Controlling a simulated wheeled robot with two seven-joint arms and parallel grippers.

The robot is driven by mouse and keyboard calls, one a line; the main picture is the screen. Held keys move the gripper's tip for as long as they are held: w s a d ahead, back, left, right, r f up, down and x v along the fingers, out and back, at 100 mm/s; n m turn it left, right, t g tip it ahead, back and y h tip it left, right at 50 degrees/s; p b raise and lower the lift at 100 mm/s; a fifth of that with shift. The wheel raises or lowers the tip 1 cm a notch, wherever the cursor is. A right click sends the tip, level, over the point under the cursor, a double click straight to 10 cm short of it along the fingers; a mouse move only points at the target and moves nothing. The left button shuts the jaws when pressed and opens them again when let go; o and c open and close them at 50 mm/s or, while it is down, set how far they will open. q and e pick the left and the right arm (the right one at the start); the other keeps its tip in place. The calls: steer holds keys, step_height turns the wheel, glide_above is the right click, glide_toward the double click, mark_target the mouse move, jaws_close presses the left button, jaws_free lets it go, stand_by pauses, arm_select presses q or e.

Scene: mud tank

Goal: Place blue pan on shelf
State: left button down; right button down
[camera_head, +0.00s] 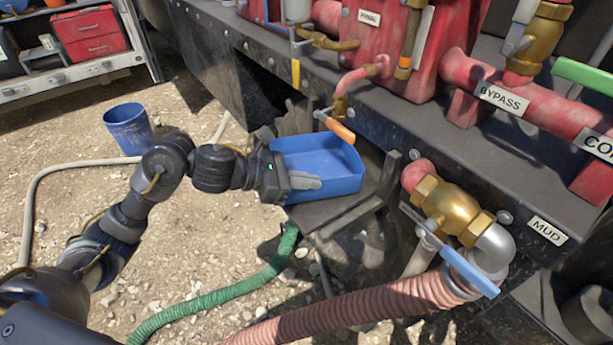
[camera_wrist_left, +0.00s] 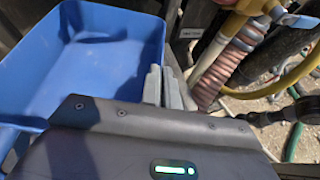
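The blue pan (camera_head: 335,184) is an open rectangular tray at the centre of the head view, upright or nearly so. It is over a dark low shelf (camera_head: 335,212) beside the truck's edge; I cannot tell whether it rests on it. My left gripper (camera_head: 305,181) is at the pan's near-left side. Its grey fingers lie close together along the near wall. In the left wrist view the pan (camera_wrist_left: 105,75) fills the left, and the fingers (camera_wrist_left: 163,87) are at its wall, appearing shut on it.
A blue bucket (camera_head: 129,128) stands on the gravel at left. An orange-handled valve (camera_head: 340,130) hangs just above the pan. A brass valve with blue handle (camera_head: 468,270), a pink hose (camera_head: 350,308) and a green hose (camera_head: 215,298) are nearby. A red toolbox (camera_head: 90,34) is at the back left.

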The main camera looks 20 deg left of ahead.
arm_select(q)
steer(key=shift+a, duration=0.2)
arm_select(e)
steer(key=shift+s, duration=0.15)
arm_select(q)
steer(key=shift+d+f+b, duration=0.15)
steer(key=shift+f+b, duration=0.05)
steer(key=shift+b, duration=0.1)
steer(key=c, duration=1.7)
jaws_free()
arm_select(e)
steer(key=shift+w+f, duration=0.1)
steer(key=shift+w, duration=0.3)
arm_select(q)
steer(key=shift+r, duration=0.1)
